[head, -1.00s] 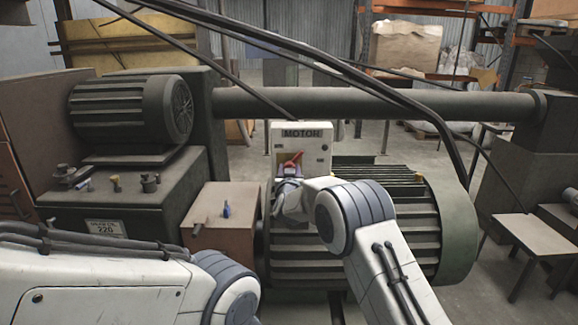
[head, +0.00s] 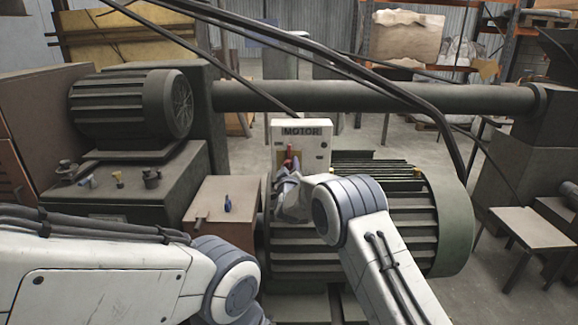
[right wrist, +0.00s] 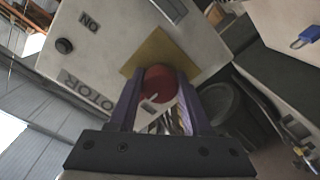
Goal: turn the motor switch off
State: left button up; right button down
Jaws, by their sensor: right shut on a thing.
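The pale motor switch box (head: 317,144) with a MOTOR label stands in the middle of the head view. Its red switch handle (head: 290,152) stands nearly upright in front of a yellow plate. My right gripper (head: 289,172) is at the box front, shut on the handle. In the right wrist view, the red handle (right wrist: 159,84) sits between the purple fingers of the gripper (right wrist: 158,92), in front of the yellow plate (right wrist: 150,50). The box face (right wrist: 110,35) shows an ON label and a dark button. My left gripper is out of view; only its arm shows.
A large ribbed motor (head: 400,215) lies right behind my right arm. A brown box (head: 225,205) with a blue padlock (head: 227,204) is left of the switch box. Dark cables (head: 330,60) hang across the view. A small table (head: 520,227) stands at right.

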jog(key=shift+f, duration=0.1)
dwell(0.4)
jog(key=shift+c, duration=1.7)
grip_release()
jog(key=s+b, duration=0.2)
jog(key=s, duration=0.8)
jog(key=shift+s, duration=0.3)
